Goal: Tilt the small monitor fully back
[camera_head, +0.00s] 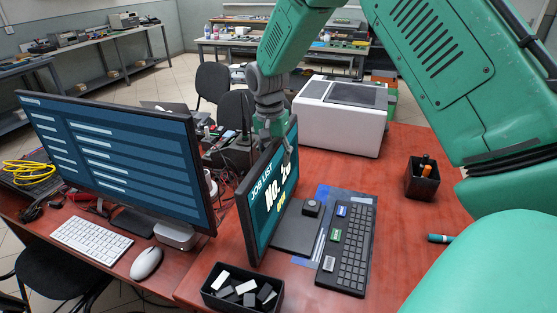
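The small monitor (268,190) stands on the red desk, its screen reading "JOB LIST" and facing right toward a black keyboard. It looks close to upright. My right gripper (287,155) is at the top edge of this monitor, pointing down, with a finger in front of the screen near its upper right corner. Whether it touches the monitor or grips the edge I cannot tell. The other finger is partly hidden behind the monitor. My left gripper is not in view.
A large monitor (120,150) with a white keyboard (91,240) and mouse (146,263) stands at left. The black keyboard (351,245) lies right of the small monitor. A black parts bin (242,290) is in front, a white machine (340,115) behind, a pen cup (422,180) right.

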